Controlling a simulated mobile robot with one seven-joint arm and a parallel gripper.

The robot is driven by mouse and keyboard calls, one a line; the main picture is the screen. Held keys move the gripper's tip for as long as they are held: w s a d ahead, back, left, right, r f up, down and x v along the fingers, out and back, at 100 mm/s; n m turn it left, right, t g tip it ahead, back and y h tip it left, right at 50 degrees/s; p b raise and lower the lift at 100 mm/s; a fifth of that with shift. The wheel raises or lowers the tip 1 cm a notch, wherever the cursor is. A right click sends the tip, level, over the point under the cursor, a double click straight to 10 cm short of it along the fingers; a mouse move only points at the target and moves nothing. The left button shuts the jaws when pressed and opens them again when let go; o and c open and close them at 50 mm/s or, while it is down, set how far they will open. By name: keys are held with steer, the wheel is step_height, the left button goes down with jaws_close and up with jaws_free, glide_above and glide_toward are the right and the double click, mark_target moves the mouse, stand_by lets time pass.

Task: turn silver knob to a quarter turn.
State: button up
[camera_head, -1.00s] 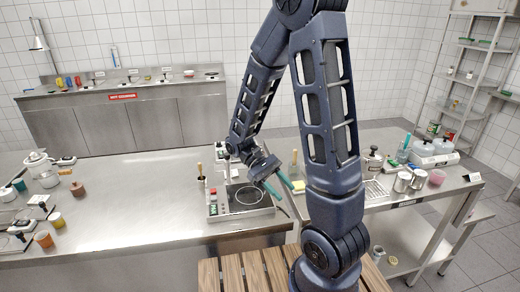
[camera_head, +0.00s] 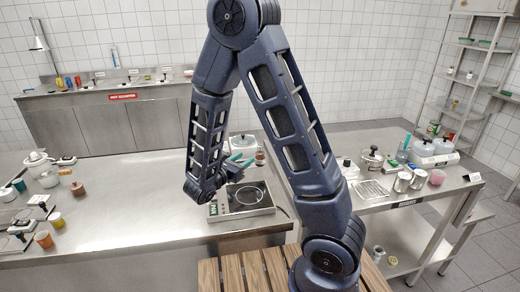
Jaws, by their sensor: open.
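A steel hot-plate unit (camera_head: 262,209) with a dark top and a round ring stands at the right front corner of the steel counter. Small red and green controls (camera_head: 213,208) show on its left side. I cannot make out a silver knob clearly; it is too small or hidden by my arm. My gripper (camera_head: 243,160), with teal fingers, is open and seems empty. In the picture it shows just above the back of the unit, apart from the controls. My wrist covers part of the unit's left back.
A side table (camera_head: 400,198) on the right holds a lidded pot (camera_head: 372,160), metal cups (camera_head: 402,182) and a pink cup (camera_head: 437,177). Cups and small devices stand at the counter's left end. The counter middle (camera_head: 130,195) is clear. A slatted wooden surface (camera_head: 235,272) lies in front.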

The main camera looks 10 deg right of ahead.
mark_target(258, 149)
steer(key=x, duration=1)
steer(key=shift+w+d, duration=0.2)
steer(key=shift+d, duration=0.05)
steer(key=shift+c, duration=0.2)
jaws_close()
steer(key=shift+m+g+h, duration=1.3)
steer(key=shift+m+g, duration=0.2)
steer(key=shift+g, duration=0.5)
steer(key=shift+o, duration=0.2)
jaws_free()
step_height(258, 149, up, 20)
